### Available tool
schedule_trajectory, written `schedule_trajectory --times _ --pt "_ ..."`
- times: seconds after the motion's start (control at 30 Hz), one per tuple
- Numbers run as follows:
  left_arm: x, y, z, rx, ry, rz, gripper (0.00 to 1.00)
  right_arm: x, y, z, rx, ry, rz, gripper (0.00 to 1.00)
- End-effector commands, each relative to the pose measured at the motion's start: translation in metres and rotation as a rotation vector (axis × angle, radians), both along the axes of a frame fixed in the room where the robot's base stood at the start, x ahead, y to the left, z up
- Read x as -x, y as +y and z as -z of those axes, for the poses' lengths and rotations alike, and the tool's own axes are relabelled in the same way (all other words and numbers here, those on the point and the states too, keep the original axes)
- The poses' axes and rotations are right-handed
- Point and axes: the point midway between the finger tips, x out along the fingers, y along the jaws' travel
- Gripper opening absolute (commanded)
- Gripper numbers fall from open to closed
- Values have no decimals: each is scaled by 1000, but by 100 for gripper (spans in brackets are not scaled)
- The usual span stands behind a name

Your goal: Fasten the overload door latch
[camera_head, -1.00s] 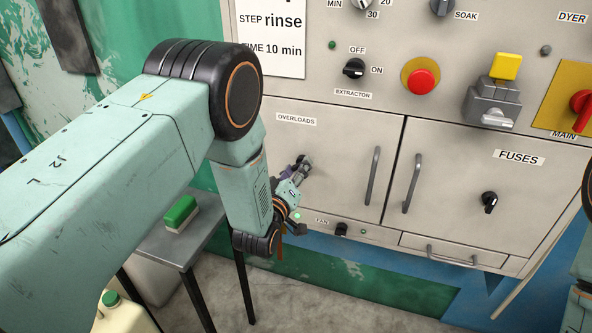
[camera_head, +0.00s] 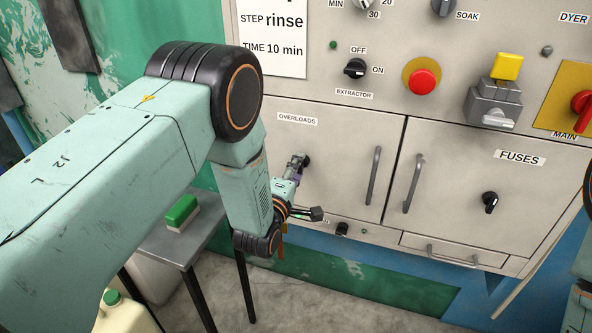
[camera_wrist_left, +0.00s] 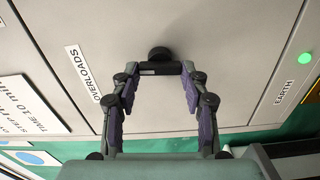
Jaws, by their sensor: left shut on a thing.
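The overloads door (camera_head: 335,155) is a grey panel under the "OVERLOADS" label (camera_head: 297,119), and it looks closed. Its latch is a black knob at the left part of the door, mostly hidden behind my gripper in the head view. In the left wrist view the latch (camera_wrist_left: 160,55) shows as a round black hub with a dark bar between the fingertips. My left gripper (camera_head: 299,162) is at the latch, shut on it; the wrist view (camera_wrist_left: 160,70) shows both fingers against the bar's ends. My right gripper is out of view.
The fuses door (camera_head: 470,180) with its black latch (camera_head: 490,202) is to the right. Vertical handles (camera_head: 373,176) stick out beside the seam. A small grey table (camera_head: 160,235) with a green-topped brush (camera_head: 182,212) stands at the lower left.

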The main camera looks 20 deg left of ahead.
Motion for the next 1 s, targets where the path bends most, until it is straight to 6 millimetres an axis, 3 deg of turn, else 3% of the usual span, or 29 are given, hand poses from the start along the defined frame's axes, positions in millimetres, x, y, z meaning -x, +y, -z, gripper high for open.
schedule_trajectory --times 0.77,0.8,1.0 --pt "0 -1 -1 94 1 4 13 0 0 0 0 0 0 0" --pt "0 -1 -1 94 1 4 47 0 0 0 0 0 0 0" --pt "0 -1 0 93 1 2 64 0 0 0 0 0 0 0"
